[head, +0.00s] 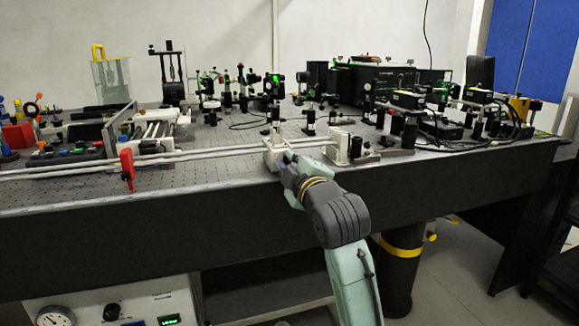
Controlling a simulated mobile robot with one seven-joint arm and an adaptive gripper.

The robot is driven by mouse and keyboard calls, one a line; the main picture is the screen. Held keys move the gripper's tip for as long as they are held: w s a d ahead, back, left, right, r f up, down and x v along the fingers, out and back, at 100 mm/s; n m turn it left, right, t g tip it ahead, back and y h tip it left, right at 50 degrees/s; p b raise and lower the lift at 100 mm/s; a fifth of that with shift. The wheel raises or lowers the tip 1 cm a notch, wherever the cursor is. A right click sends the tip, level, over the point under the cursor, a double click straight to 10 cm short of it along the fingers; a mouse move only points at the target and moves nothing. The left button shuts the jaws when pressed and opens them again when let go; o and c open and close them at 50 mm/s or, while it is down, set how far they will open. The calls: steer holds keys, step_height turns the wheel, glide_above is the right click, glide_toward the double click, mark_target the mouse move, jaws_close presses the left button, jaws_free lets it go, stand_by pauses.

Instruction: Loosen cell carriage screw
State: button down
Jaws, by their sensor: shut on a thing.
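The cell carriage (270,154), a small pale block, sits on the long twin rails (215,151) near the front edge of the bench. My gripper (287,160) reaches up from the lower right to the carriage's front right side. It is shut on the cell carriage screw there. The screw itself is hidden by the jaws, so its turn cannot be seen. A dark upright post stands at the carriage.
A pale end block (342,146) holds the rails on the right. A red clamp (127,170) stands on the rails at left. Crowded optics (240,88) and a black instrument box (380,82) fill the back. The bench (225,178) in front of the rails is bare.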

stand_by(0.4)
steer(key=c, duration=1.6)
jaws_free()
